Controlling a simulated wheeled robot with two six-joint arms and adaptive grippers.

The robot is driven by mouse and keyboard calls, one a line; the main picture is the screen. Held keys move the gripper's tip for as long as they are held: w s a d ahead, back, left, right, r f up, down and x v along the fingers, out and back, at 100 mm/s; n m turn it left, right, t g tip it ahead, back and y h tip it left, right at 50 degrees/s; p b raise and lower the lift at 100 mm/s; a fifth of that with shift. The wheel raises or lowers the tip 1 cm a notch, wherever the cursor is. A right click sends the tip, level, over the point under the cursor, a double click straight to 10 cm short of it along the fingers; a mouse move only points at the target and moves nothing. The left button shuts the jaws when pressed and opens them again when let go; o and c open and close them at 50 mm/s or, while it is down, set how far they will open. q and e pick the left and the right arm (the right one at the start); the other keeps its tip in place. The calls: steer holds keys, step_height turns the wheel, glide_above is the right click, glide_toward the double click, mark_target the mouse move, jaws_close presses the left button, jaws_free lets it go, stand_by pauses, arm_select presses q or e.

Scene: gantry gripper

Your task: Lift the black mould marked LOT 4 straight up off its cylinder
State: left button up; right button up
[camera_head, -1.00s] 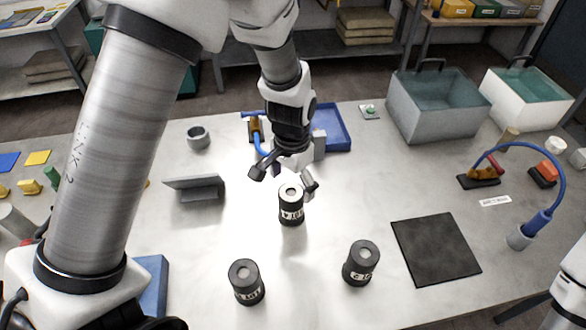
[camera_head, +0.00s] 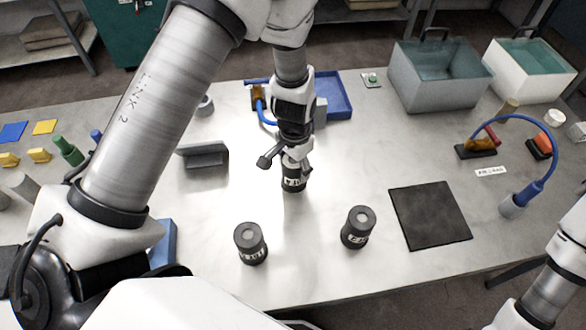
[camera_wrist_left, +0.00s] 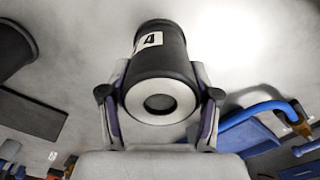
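The black mould marked with a 4 (camera_wrist_left: 160,65) stands upright on the table in front of my left gripper. In the head view, the gripper covers its upper part and the mould's lower part (camera_head: 292,185) shows below. My left gripper (camera_head: 287,170) points down over it. In the left wrist view, the two fingers (camera_wrist_left: 160,105) stand on either side of the mould, close to its sides, with narrow gaps seeming to remain near its round, holed end. The cylinder under or inside the mould cannot be made out. My right gripper is out of view.
Two similar black moulds stand nearer, at left (camera_head: 250,243) and right (camera_head: 358,227). A black mat (camera_head: 430,215) lies to the right. A grey angled block (camera_head: 203,155) stands left of the gripper, and a blue tray (camera_head: 335,97) lies behind it. Bare table surrounds the mould.

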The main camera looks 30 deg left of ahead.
arm_select(q)
steer(key=shift+a+f, duration=0.1)
steer(key=shift+f, duration=0.05)
steer(key=shift+c, duration=0.4)
steer(key=shift+w, duration=0.1)
steer(key=shift+w+r, duration=0.1)
steer(key=shift+r, duration=0.35)
step_height(320, 180, up, 9)
steer(key=shift+r+b, duration=0.1)
steer(key=shift+b, duration=1.15)
steer(key=shift+r, duration=0.1)
steer(key=shift+r+p, duration=0.75)
steer(key=shift+p, duration=0.25)
steer(key=shift+f, duration=0.1)
